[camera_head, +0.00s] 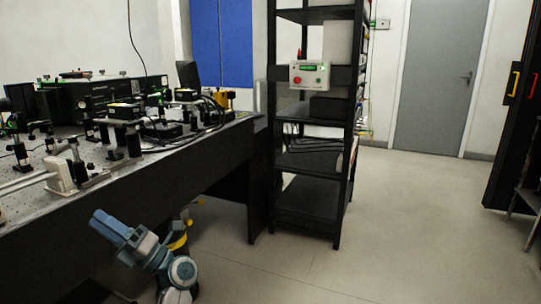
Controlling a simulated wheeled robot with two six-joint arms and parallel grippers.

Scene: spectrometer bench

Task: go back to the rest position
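My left gripper (108,226) shows at the lower left, at the end of my blue and grey arm. It points up and to the left, in front of the dark side of the optical bench (190,160). I see no object in it, but its fingers are too small and dark to tell open from shut. My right gripper is not in view.
The bench carries several optical mounts and cables (125,112). A black shelf rack (312,160) stands beyond its end, with a control box (306,74) on it. A grey door (433,80) is at the back. The floor (400,220) at centre right is clear.

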